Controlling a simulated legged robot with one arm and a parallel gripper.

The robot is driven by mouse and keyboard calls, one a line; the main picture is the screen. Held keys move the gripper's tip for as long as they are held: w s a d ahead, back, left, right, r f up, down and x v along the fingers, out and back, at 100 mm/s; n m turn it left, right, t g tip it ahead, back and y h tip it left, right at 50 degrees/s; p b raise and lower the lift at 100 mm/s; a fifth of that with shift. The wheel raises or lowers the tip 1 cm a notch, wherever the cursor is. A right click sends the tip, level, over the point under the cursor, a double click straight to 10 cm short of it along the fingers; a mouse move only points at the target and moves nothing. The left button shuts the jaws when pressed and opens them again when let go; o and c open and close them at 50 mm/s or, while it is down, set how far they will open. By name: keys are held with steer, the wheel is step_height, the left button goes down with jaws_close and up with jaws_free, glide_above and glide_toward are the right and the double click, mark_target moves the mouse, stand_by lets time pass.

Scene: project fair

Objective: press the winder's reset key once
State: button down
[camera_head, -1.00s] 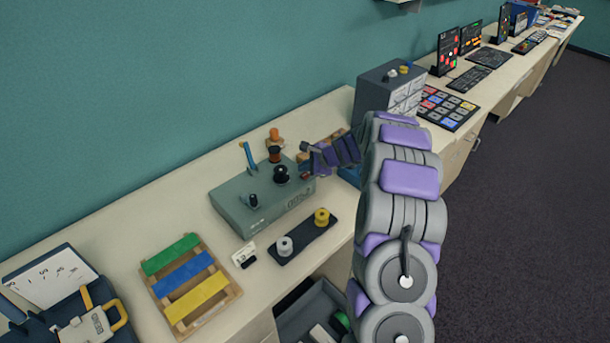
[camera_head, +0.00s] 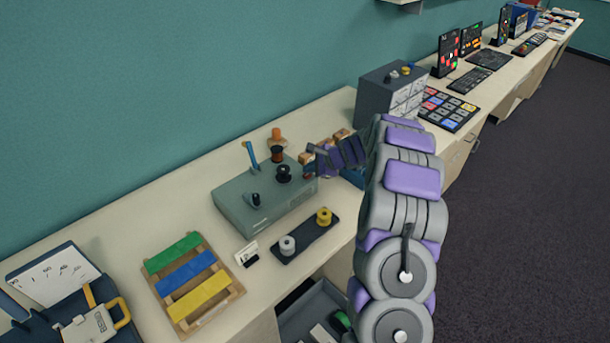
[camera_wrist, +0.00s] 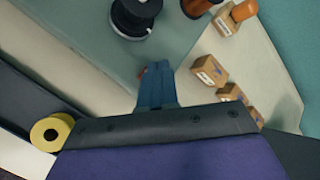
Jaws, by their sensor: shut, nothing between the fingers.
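The winder is a grey-green box (camera_head: 250,205) on the long bench, with a blue lever (camera_head: 250,155), black knobs and a dark spool (camera_head: 277,154) on top. My gripper (camera_head: 309,164) is at the winder's right end, shut and empty. In the wrist view its blue fingers (camera_wrist: 156,72) point at the edge of the winder's top (camera_wrist: 95,45), near a black spool (camera_wrist: 133,15). A small red spot (camera_wrist: 141,72) shows beside the left fingertip. I cannot tell whether it is the reset key, or whether the fingers touch it.
Small wooden boxes (camera_wrist: 209,70) lie right of my fingers. A black tray (camera_head: 303,243) with grey and yellow spools stands in front of the winder. A grey drawer cabinet (camera_head: 375,100) stands behind my arm. A pallet with coloured bars (camera_head: 185,274) is at left.

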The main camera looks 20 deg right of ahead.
mark_target(309, 176)
steer(key=shift+d+f, duration=0.2)
steer(key=shift+d, duration=0.55)
steer(key=shift+a+f, duration=0.1)
steer(key=shift+a, duration=0.45)
steer(key=shift+f, duration=0.15)
steer(key=shift+d, duration=0.3)
steer(key=shift+a+r+p, duration=0.5)
steer(key=shift+a+r, duration=0.2)
steer(key=shift+r, duration=0.25)
steer(key=shift+r+p, duration=2.1)
steer(key=shift+r, duration=0.35)
